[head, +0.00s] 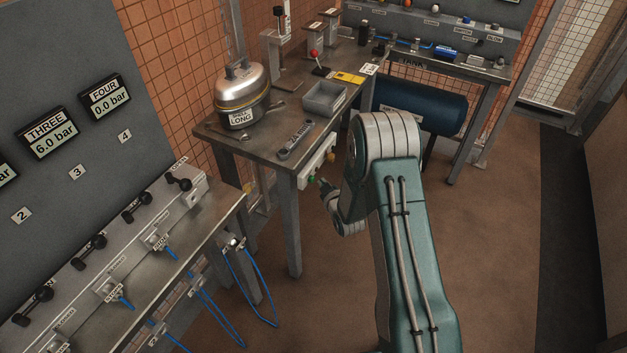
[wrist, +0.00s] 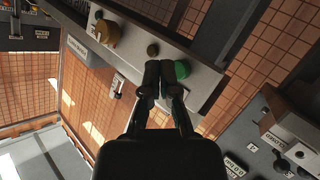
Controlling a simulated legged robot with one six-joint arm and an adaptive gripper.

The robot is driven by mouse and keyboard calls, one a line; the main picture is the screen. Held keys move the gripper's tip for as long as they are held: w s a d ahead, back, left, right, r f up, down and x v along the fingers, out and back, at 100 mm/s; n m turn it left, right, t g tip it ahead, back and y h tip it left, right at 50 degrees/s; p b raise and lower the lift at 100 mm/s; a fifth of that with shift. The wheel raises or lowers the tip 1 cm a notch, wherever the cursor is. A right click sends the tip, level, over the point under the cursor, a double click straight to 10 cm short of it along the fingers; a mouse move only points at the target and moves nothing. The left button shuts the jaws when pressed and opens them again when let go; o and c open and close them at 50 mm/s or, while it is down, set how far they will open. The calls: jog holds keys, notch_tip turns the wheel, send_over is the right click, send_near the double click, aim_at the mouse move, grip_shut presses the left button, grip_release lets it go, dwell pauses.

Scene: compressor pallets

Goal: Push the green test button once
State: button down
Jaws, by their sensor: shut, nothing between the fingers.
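The green button (head: 312,179) is at the near end of a pale control box (head: 316,163) on the front of the steel bench. In the wrist view the green button (wrist: 183,69) is round and just right of my fingertips, partly covered by them. My gripper (wrist: 161,68) is shut and empty, its fingers pointing at the box face. In the head view my gripper (head: 321,182) is small and beside the green button; I cannot tell whether it touches.
The wrist view also shows a dark button (wrist: 153,50) and a yellow-orange knob (wrist: 106,31) on the same box. The bench (head: 215,133) carries a metal pot (head: 242,88), a grey tray (head: 325,99) and a wrench-like tool (head: 295,139). The floor to the right is clear.

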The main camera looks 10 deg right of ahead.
jog(key=s+d, duration=0.1)
jog(key=d, duration=0.1)
jog(key=s+d, duration=0.2)
dwell(0.4)
dwell(0.6)
jog(key=s+d+r+m+g+h, duration=0.15)
jog(key=s+r, duration=0.25)
jog(key=r, duration=0.8)
jog(key=s+r+m+g+h, duration=0.2)
jog(key=s+r+g, duration=0.15)
jog(key=r, duration=0.75)
jog(key=s+a+r+m+g, duration=0.1)
jog(key=s+r, duration=0.2)
jog(key=s, duration=0.6)
jog(key=s+a+r+m+g, duration=0.1)
jog(key=s+r, duration=0.2)
jog(key=s, duration=0.6)
jog(key=s+a+r+m+g, duration=0.1)
jog(key=s+r+m, duration=0.1)
jog(key=s, duration=0.7)
jog(key=shift+s+r+g+y, duration=0.2)
jog(key=shift+r+g+y, duration=0.2)
jog(key=shift+r, duration=0.35)
